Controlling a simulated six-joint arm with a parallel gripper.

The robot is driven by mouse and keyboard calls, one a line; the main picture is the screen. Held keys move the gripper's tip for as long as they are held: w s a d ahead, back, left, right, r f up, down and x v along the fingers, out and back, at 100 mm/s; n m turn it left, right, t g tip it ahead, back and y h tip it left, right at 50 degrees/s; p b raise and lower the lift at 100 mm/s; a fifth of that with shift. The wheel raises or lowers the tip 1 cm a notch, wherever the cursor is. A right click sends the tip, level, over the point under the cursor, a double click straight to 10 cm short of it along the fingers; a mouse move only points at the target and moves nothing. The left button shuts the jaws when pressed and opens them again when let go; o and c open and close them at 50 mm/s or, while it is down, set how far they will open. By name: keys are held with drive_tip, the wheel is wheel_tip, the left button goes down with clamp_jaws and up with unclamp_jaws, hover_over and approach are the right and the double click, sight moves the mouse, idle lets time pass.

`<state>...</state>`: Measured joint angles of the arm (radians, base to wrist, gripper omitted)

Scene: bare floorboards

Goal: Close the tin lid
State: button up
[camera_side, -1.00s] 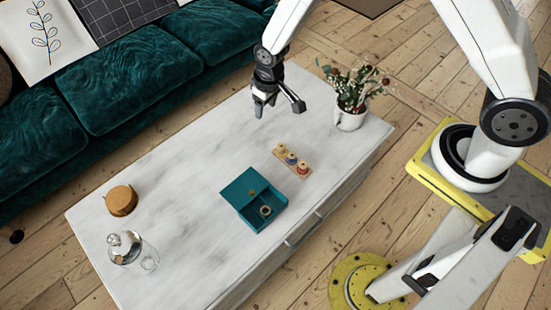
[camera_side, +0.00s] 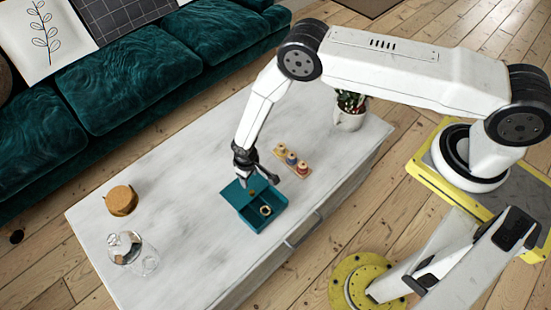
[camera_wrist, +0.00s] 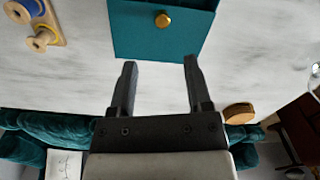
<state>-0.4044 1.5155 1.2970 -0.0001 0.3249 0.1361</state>
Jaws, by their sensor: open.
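The teal tin (camera_side: 268,222) sits on the marble-topped table. Its inside is open to view on the side away from the sofa, and a small gold-rimmed round thing (camera_side: 265,210) lies in it. The teal lid (camera_side: 232,191) extends towards the sofa side, with a brass knob on its visible face. In the wrist view the lid (camera_wrist: 140,40) and its knob (camera_wrist: 162,20) lie beyond my fingertips. My gripper (camera_side: 258,176) is above the lid end, partly covering it. In the wrist view my gripper (camera_wrist: 160,64) has its fingers apart with nothing between them.
A wooden tray of thread spools (camera_side: 291,161) lies close beside the tin, and a potted plant (camera_side: 350,113) stands behind it. A cork-coloured round piece (camera_side: 121,200) and a glass bottle (camera_side: 125,248) are at the left. The table between them and the tin is clear.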

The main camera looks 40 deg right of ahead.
sight(251, 192)
drive_tip(key=shift+s+a+f, duration=0.15)
drive_tip(key=shift+s+f, duration=0.05)
drive_tip(key=shift+f, duration=0.35)
drive_tip(key=shift+f, duration=0.2)
drive_tip(key=shift+f, duration=3.7)
clamp_jaws()
